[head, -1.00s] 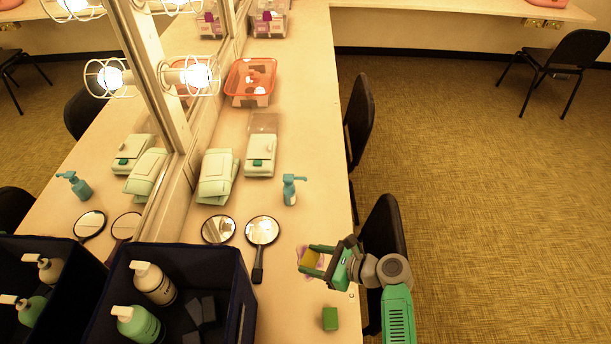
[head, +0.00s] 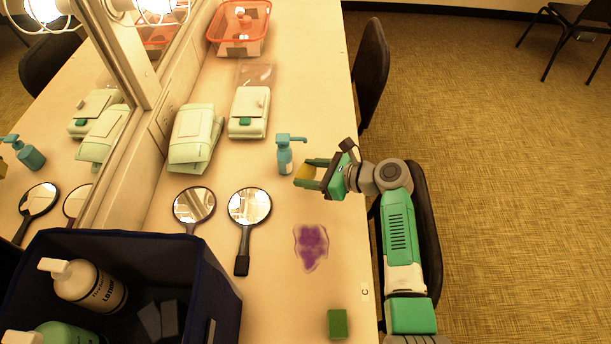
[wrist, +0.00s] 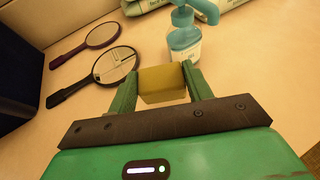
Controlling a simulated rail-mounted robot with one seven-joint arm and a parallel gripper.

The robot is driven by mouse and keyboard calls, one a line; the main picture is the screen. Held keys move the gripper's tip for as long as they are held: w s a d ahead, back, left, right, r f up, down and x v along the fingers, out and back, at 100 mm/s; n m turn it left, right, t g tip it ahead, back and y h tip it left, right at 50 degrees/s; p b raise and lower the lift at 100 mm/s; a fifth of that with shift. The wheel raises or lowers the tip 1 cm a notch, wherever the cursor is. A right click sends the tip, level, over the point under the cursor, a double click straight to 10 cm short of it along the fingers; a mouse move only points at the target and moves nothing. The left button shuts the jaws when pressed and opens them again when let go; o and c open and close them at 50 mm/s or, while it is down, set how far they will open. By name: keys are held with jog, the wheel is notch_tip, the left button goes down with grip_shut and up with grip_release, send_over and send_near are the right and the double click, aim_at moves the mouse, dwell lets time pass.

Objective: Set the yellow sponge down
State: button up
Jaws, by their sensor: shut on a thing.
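The yellow sponge (head: 306,173) is held between the fingers of my gripper (head: 311,174), above the counter and close to the blue pump bottle (head: 285,157). In the wrist view the sponge (wrist: 162,84) sits between the two green fingers of my gripper (wrist: 163,88), with the counter beyond and below it. The blue pump bottle (wrist: 184,42) stands just past it there. I cannot tell the exact gap between the sponge and the counter.
Two hand mirrors (head: 249,208) lie left of the gripper. A purple stain (head: 311,246) and a green block (head: 337,324) are nearer. A dark bin (head: 213,290) holds bottles. Pale green packs (head: 195,138) and an orange basket (head: 238,38) are further back. Bare counter (head: 285,205) lies between.

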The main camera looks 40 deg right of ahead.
jog(key=w+d+b, duration=0.1)
jog(key=b, duration=0.1)
jog(key=w+d+f+b, duration=0.1)
jog(key=w+b, duration=0.1)
jog(key=b, duration=0.1)
jog(key=w+d+b, duration=0.1)
jog(key=b, duration=0.2)
jog(key=shift+w+f, duration=0.3)
jog(key=shift+w+d+r+b, duration=0.25)
jog(key=shift+w+d+b, duration=0.25)
jog(key=shift+b, duration=0.7)
jog(key=shift+w+r, duration=0.2)
jog(key=shift+r, duration=0.05)
notch_tip(320, 180, down, 4)
jog(key=b, duration=0.6)
jog(key=shift+r, duration=0.25)
jog(key=o, duration=1)
jog(key=shift+p, duration=0.3)
